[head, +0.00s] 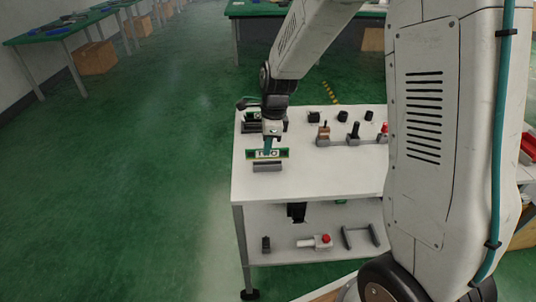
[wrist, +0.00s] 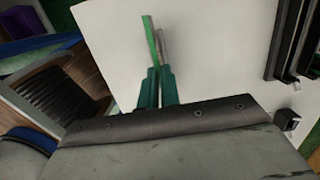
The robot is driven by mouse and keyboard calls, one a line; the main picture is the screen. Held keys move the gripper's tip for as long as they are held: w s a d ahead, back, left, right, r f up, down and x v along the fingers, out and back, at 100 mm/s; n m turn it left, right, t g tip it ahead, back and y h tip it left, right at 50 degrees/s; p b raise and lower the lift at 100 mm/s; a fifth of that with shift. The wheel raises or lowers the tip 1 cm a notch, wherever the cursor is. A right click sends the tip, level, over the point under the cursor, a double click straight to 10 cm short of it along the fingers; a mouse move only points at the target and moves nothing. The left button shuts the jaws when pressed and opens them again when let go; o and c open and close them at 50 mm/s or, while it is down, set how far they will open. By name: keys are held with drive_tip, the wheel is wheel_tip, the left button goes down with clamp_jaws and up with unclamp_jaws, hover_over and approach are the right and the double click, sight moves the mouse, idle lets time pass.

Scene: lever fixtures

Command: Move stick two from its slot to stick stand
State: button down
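Stick two (head: 279,153) is a flat green-edged plate with white lettering, partly covered by a finger, in the head view. In the wrist view its edge is a thin green strip (wrist: 151,40) running out from the fingertips. My gripper (head: 267,148) points down with its teal fingers close together on the plate. It also shows in the wrist view (wrist: 160,72). A grey stand (head: 267,167), likely the stick stand, sits just in front of and below the plate. Whether they touch is unclear. Dark slotted holders (head: 256,127) stand behind, partly hidden by my gripper; they appear as dark rails (wrist: 284,40).
The white table (head: 330,175) has free room right of the stand. A lever fixture (head: 352,138) with several handles and small black blocks stand at the back right. The lower shelf (head: 280,252) holds a red-tipped part (head: 318,241) and other fixtures. The table's left edge is close.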

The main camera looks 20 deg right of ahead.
sight(268, 159)
drive_tip(key=shift+f, duration=1.75)
drive_tip(key=shift+f, duration=0.2)
drive_tip(key=c, duration=1.6)
unclamp_jaws()
drive_tip(key=shift+r, duration=0.15)
drive_tip(key=r, duration=0.4)
drive_tip(key=d+r, duration=0.1)
drive_tip(key=r, duration=0.7)
drive_tip(key=shift+s+d+r, duration=0.1)
drive_tip(key=shift+s+d, duration=0.15)
drive_tip(key=shift+s, duration=0.05)
drive_tip(key=s+r+n, duration=0.3)
drive_tip(key=s+n, duration=0.4)
drive_tip(key=s, duration=0.3)
drive_tip(key=s+d+r+n+h, duration=0.1)
drive_tip(key=s+r+n, duration=0.2)
drive_tip(key=s+n, duration=0.4)
drive_tip(key=s+r+n, duration=0.3)
drive_tip(key=s+n, duration=0.4)
drive_tip(key=s, duration=0.5)
drive_tip(key=shift+s+d+r+n+t, duration=0.25)
drive_tip(key=shift+s+r+n+t, duration=0.05)
drive_tip(key=shift+r+t, duration=0.1)
